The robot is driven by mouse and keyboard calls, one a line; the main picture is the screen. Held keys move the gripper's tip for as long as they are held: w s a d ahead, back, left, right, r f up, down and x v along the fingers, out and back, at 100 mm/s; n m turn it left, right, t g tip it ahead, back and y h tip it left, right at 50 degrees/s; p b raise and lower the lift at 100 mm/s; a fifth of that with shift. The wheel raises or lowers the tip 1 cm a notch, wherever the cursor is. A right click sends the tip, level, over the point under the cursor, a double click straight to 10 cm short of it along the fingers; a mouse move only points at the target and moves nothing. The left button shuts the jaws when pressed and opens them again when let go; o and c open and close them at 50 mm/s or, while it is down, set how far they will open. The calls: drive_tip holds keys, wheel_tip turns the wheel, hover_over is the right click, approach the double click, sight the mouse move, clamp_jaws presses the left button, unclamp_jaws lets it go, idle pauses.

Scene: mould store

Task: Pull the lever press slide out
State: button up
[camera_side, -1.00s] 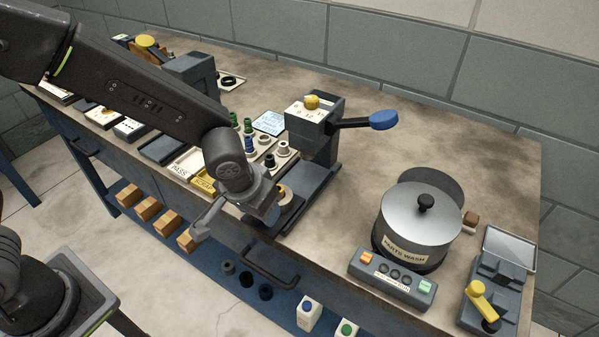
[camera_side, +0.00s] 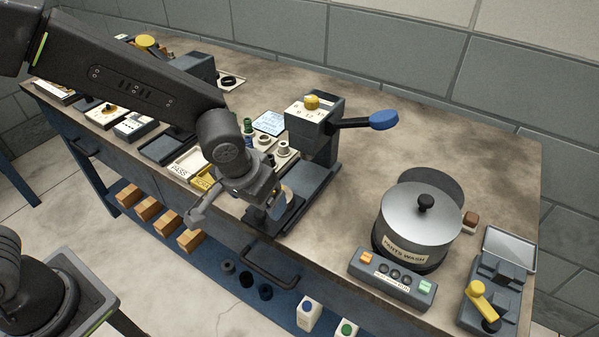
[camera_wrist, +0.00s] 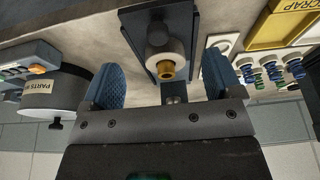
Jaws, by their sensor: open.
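The lever press (camera_side: 318,125) is a dark grey block with a yellow knob on top and a long lever ending in a blue grip (camera_side: 383,120). Its flat dark base with the slide (camera_side: 310,182) reaches toward the table's front edge. In the wrist view a dark plate (camera_wrist: 135,25) carries a beige round piece with a brass centre (camera_wrist: 166,69). My gripper (camera_side: 270,207) is over the front end of the base. It is open, and its two blue fingers (camera_wrist: 160,62) stand on either side of the beige piece, with visible gaps. Contact is not visible.
A parts wash pot (camera_side: 418,225) and its button box (camera_side: 392,278) stand to the right. Small bushings (camera_side: 283,149), a yellow scrap tray (camera_side: 203,180) and a pass tray (camera_side: 186,165) are close on the left. A drawer handle (camera_side: 272,262) is below the front edge.

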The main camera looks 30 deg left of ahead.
drive_tip(key=shift+r, duration=2.05)
drive_tip(key=shift+a+r, duration=0.2)
drive_tip(key=shift+r, duration=0.05)
drive_tip(key=s+a+r+t, duration=0.1)
drive_tip(key=s+a+r, duration=0.3)
drive_tip(key=s+a, duration=0.3)
drive_tip(key=s+a+r+t, duration=0.1)
drive_tip(key=s+a+r, duration=0.4)
drive_tip(key=s+a, duration=0.2)
drive_tip(key=shift+s+r, duration=0.15)
drive_tip(key=shift+s, duration=0.35)
